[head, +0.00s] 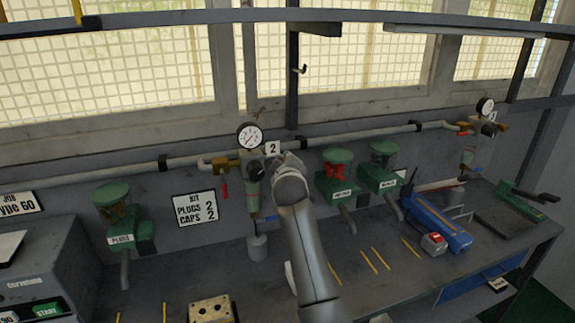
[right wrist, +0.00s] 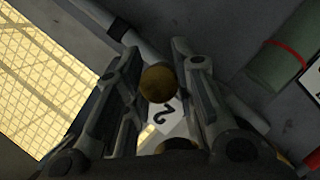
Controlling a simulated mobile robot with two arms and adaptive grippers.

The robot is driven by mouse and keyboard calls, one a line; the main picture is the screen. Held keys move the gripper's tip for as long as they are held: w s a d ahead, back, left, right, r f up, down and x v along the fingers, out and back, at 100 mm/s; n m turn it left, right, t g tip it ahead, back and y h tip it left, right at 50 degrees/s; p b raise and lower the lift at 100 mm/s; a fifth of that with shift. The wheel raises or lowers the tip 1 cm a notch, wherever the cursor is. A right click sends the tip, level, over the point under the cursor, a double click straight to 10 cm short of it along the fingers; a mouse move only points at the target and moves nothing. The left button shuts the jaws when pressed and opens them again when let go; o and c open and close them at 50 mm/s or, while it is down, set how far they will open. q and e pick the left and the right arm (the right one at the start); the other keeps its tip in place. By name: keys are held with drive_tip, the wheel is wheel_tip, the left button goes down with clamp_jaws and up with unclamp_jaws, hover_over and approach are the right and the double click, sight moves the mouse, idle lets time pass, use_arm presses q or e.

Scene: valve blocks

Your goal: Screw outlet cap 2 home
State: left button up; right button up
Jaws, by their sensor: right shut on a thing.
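The sign with number 2 (head: 272,148) is on the wall beside the pipe station with a round gauge (head: 249,136). My right gripper (right wrist: 158,70) is up at this station. In the right wrist view its two fingers stand on either side of a round brass cap (right wrist: 158,84), and it is shut on this cap. The number 2 sign (right wrist: 165,117) shows just below the cap there. In the head view my right arm hides the cap and the fingers. Whether the cap sits flush cannot be seen. My left gripper is not in view.
A grey pipe (head: 350,139) runs along the wall. A brass block (head: 211,309) and blue tool (head: 436,222) lie on the bench.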

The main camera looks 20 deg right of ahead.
drive_tip(key=o, duration=1)
drive_tip(key=shift+o, duration=0.2)
drive_tip(key=v, duration=0.7)
drive_tip(key=shift+s, duration=0.25)
drive_tip(key=shift+f, duration=0.1)
